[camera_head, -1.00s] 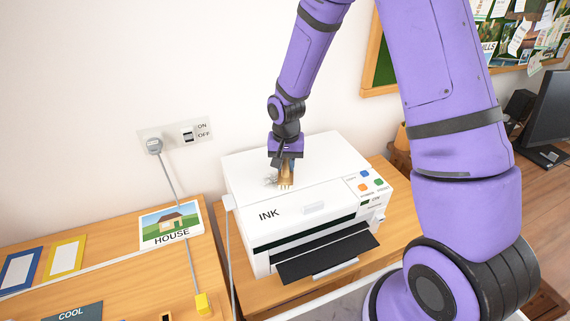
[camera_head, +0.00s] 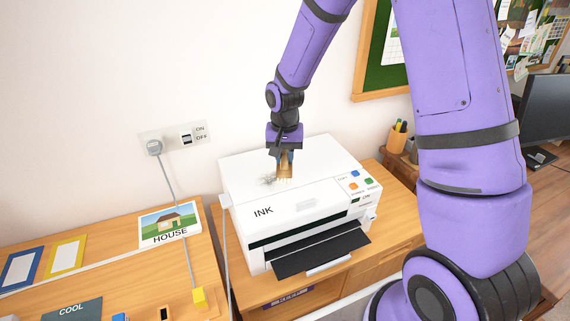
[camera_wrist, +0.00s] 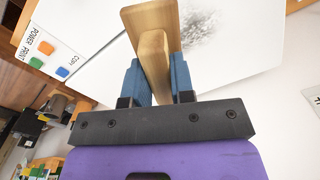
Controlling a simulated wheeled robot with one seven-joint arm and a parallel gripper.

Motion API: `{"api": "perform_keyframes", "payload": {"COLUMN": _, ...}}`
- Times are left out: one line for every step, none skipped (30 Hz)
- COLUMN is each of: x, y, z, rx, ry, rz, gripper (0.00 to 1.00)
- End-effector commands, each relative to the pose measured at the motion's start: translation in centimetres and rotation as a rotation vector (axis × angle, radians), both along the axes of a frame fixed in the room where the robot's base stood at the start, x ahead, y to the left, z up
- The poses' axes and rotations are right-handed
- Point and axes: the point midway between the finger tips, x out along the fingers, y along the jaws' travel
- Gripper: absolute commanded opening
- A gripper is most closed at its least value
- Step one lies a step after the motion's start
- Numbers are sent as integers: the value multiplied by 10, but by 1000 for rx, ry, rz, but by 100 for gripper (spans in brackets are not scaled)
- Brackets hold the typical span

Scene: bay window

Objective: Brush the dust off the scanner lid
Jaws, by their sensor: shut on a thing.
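The white printer with its scanner lid (camera_head: 310,155) stands on a wooden desk. A grey smudge of dust (camera_head: 268,181) lies on the lid's left front part; it also shows in the wrist view (camera_wrist: 203,30). My gripper (camera_head: 286,158) is shut on the handle of a wooden brush (camera_head: 285,171), with its blue fingers on either side of the handle in the wrist view (camera_wrist: 153,55). The brush points down over the lid, just right of the dust. Its bristle ends are at the lid; I cannot tell whether they touch it.
A control panel with coloured buttons (camera_head: 358,184) is at the printer's right front. The open paper tray (camera_head: 320,252) juts out in front. A pen cup (camera_head: 397,137) stands behind right.

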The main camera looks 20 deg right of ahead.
Motion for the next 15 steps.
{"api": "perform_keyframes", "payload": {"x": 1, "y": 0, "z": 5, "rx": 0, "ry": -2, "rz": 0, "gripper": 0}}
{"api": "perform_keyframes", "payload": {"x": 1, "y": 0, "z": 8, "rx": 0, "ry": -2, "rz": 0, "gripper": 0}}
{"api": "perform_keyframes", "payload": {"x": 2, "y": 0, "z": 11, "rx": 0, "ry": -2, "rz": 0, "gripper": 0}}
{"api": "perform_keyframes", "payload": {"x": 2, "y": 0, "z": 14, "rx": 0, "ry": -2, "rz": 0, "gripper": 0}}
{"api": "perform_keyframes", "payload": {"x": 2, "y": 0, "z": 17, "rx": 0, "ry": -3, "rz": 1, "gripper": 0}}
{"api": "perform_keyframes", "payload": {"x": 3, "y": -1, "z": 20, "rx": 0, "ry": -2, "rz": 1, "gripper": 0}}
{"api": "perform_keyframes", "payload": {"x": 3, "y": -1, "z": 22, "rx": 0, "ry": -2, "rz": 2, "gripper": 0}}
{"api": "perform_keyframes", "payload": {"x": 3, "y": -1, "z": 24, "rx": 0, "ry": -2, "rz": 2, "gripper": 0}}
{"api": "perform_keyframes", "payload": {"x": 3, "y": -1, "z": 25, "rx": 0, "ry": -2, "rz": 2, "gripper": 0}}
{"api": "perform_keyframes", "payload": {"x": 3, "y": -1, "z": 26, "rx": 0, "ry": -2, "rz": 2, "gripper": 0}}
{"api": "perform_keyframes", "payload": {"x": 3, "y": -1, "z": 26, "rx": 1, "ry": -1, "rz": 2, "gripper": 0}}
{"api": "perform_keyframes", "payload": {"x": 3, "y": -1, "z": 27, "rx": 0, "ry": -1, "rz": 2, "gripper": 0}}
{"api": "perform_keyframes", "payload": {"x": 3, "y": -1, "z": 27, "rx": 0, "ry": -1, "rz": 2, "gripper": 0}}
{"api": "perform_keyframes", "payload": {"x": 3, "y": -1, "z": 27, "rx": 0, "ry": -1, "rz": 2, "gripper": 0}}
{"api": "perform_keyframes", "payload": {"x": 3, "y": -1, "z": 27, "rx": 0, "ry": -1, "rz": 2, "gripper": 0}}
